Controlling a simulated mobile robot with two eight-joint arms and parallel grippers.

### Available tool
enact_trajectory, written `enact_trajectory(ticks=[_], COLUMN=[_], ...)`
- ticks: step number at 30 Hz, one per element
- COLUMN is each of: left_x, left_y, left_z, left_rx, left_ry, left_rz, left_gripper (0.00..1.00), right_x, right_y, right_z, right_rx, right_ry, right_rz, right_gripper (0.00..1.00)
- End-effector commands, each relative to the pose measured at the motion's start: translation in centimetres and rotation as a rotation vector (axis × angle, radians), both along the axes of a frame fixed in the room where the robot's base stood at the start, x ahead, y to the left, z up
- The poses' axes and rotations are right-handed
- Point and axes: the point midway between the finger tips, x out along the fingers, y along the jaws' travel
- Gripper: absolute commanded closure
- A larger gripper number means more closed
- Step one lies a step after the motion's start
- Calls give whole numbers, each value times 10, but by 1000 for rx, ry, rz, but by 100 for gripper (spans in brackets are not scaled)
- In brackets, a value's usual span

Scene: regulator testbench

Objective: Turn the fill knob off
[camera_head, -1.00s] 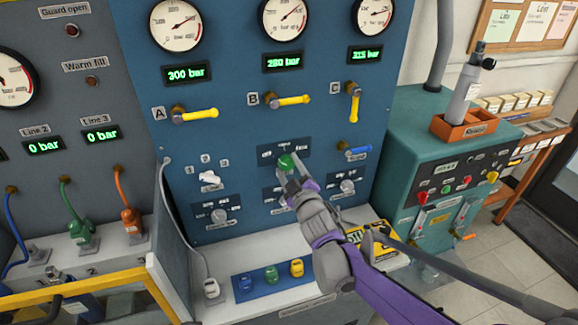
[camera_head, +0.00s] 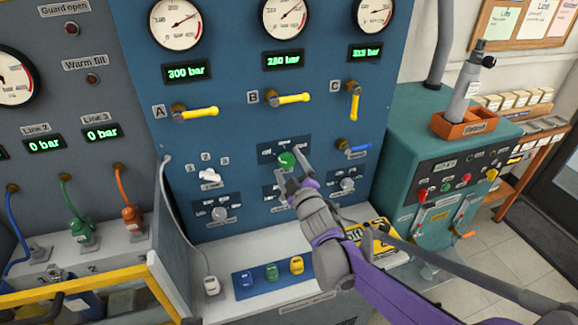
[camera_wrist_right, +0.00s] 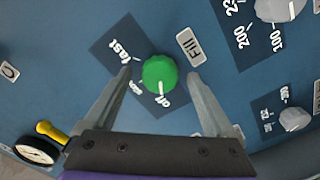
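The green fill knob (camera_head: 287,160) sits on a dark label plate on the blue panel, below the middle gauge. In the right wrist view the knob (camera_wrist_right: 160,73) is next to the "Fill" label (camera_wrist_right: 190,46). Its white pointer line is on the side toward the "off" mark, and "fast" is printed on the far left of the plate. My right gripper (camera_head: 292,174) is open and empty just in front of and below the knob. Its fingers lie either side of the knob in the wrist view, with gaps. My left gripper is not in view.
Grey knobs (camera_head: 219,214) (camera_head: 347,185) sit near the fill knob. Yellow lever handles (camera_head: 200,113) stick out above, and a blue-handled valve (camera_head: 355,150) is to the right. A ledge with small coloured padlock-like pieces (camera_head: 271,272) runs below.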

Motion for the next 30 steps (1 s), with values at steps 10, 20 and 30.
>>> enact_trajectory(ticks=[10, 20, 30], left_x=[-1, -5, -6], left_y=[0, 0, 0], left_z=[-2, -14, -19], left_rx=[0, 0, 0], left_ry=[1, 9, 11], left_rz=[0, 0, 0], left_gripper=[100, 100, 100], right_x=[-8, -66, -101], right_y=[-2, -22, -33], right_z=[0, -1, 0], right_rx=[1, 1, 0], right_ry=[0, 1, 0], right_rz=[0, -1, 0], right_gripper=[11, 11, 11])
